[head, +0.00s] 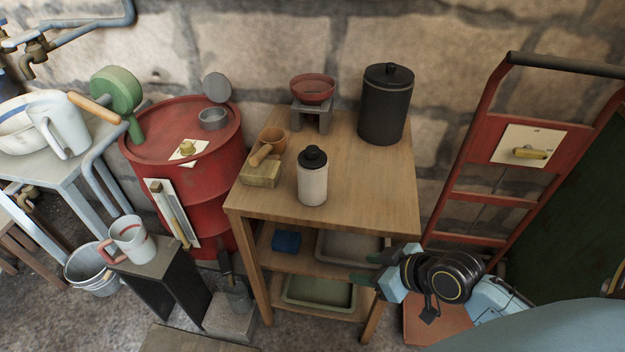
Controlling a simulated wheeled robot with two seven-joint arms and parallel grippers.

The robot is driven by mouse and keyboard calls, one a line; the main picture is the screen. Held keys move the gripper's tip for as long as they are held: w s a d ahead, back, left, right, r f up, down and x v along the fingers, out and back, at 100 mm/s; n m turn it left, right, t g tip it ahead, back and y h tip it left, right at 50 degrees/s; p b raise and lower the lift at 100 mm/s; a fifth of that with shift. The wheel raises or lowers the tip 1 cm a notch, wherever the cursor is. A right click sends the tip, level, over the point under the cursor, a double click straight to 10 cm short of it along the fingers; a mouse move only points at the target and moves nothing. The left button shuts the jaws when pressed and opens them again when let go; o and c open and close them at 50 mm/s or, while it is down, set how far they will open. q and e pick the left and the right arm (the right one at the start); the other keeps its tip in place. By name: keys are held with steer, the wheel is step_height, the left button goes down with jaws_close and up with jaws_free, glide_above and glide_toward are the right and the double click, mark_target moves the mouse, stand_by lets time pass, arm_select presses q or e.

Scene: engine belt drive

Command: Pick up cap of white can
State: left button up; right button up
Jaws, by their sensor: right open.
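The white can (312,186) stands upright on the wooden table, a little left of the middle of its top. Its black cap (313,157) sits on the can's top. My right gripper (368,268) is at the table's front right, low beside the shelves and well below and to the right of the can. It is open, with its dark green fingers pointing left and nothing between them. My left gripper is not in the head view.
A red drum (224,165) is left; a red hand truck (480,160) is right. The table's front right is clear.

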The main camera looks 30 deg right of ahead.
step_height(320, 180, up, 4)
steer(key=a+n+y+b, duration=0.2)
steer(key=a+b, duration=0.1)
steer(key=t+y, duration=0.3)
steer(key=t, duration=0.3)
glide_toward(318, 152)
steer(key=p+x, duration=0.1)
steer(key=x, duration=0.1)
steer(key=p+x, duration=0.2)
steer(key=x, duration=0.1)
steer(key=shift+w+a+r, duration=0.1)
steer(key=shift+w+a, duration=0.05)
steer(key=shift+a, duration=0.1)
steer(key=shift+w+a, duration=0.3)
steer(key=shift+w, duration=0.2)
steer(key=shift+x, duration=2.3)
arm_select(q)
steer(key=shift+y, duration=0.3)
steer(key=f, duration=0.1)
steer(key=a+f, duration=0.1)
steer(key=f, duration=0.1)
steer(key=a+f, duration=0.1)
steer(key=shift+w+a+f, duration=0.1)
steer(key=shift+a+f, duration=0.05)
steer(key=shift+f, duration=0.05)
arm_select(e)
steer(key=shift+d, duration=0.15)
steer(key=shift+c, duration=0.4)
jaws_close()
